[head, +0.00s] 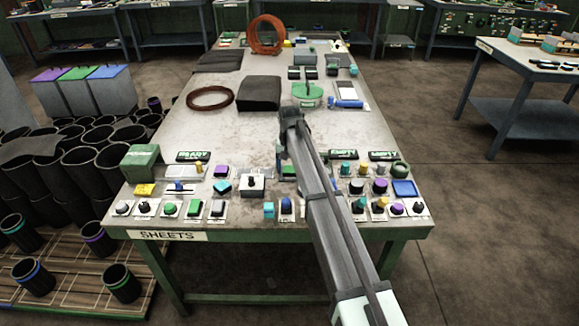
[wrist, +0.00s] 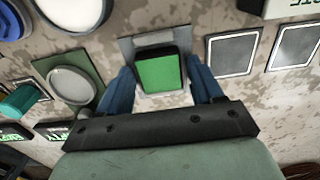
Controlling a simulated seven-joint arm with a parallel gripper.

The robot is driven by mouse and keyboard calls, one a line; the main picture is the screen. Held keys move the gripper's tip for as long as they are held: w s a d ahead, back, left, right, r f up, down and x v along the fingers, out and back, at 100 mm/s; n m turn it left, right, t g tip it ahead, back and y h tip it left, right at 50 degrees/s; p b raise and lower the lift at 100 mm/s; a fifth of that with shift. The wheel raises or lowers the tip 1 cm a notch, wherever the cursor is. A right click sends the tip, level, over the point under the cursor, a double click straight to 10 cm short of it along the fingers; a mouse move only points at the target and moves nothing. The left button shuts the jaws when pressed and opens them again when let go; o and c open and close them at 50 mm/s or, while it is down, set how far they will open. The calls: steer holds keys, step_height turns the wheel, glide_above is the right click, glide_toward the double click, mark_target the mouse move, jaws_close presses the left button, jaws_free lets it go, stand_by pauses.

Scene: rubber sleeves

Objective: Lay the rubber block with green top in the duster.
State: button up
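The rubber block with green top (wrist: 160,72) sits on a small grey plate on the bench, between my gripper's two blue fingers. In the head view a bit of its green top (head: 288,172) shows beside my arm, which hides the rest. My gripper (wrist: 162,85) is open, with one finger on each side of the block; I cannot tell whether either finger touches it. In the head view my gripper (head: 287,158) is mostly hidden by the arm. I cannot tell for certain which thing is the duster; a green round container (head: 308,91) stands farther back on the bench.
Several small knobs and blocks stand in rows along the bench's front, including a grey block with a knob (head: 252,185) left of the gripper. A dark folded sheet (head: 260,92) and a brown ring (head: 210,97) lie behind. The bench's middle left is bare.

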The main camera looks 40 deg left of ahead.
mark_target(290, 169)
steer(key=shift+o, duration=0.7)
step_height(290, 169, up, 12)
steer(key=shift+r, duration=0.15)
